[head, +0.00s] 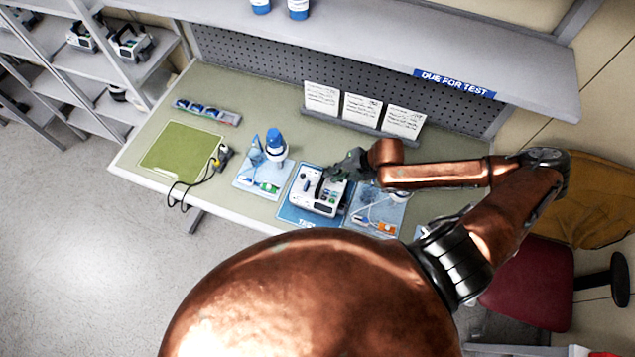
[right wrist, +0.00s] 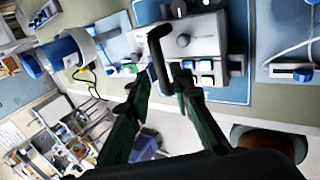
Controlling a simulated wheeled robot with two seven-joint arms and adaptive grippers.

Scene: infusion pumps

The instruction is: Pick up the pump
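The pump (head: 318,192), a white box with knobs, small coloured keys and a dark handle, sits on a blue mat (head: 297,214) marked TEST. It also shows at the top of the right wrist view (right wrist: 205,38). My right gripper (head: 335,172) is over the pump from its back right side. In the right wrist view its two dark fingers (right wrist: 162,82) are apart, with the pump's dark handle (right wrist: 158,55) reaching toward the gap between them. I cannot tell whether they touch it. My left gripper is not in view.
Another tray with tubing (head: 374,217) lies close on the right. A green mat (head: 180,150) and a black cable (head: 186,188) lie further left. Cards (head: 361,110) stand behind.

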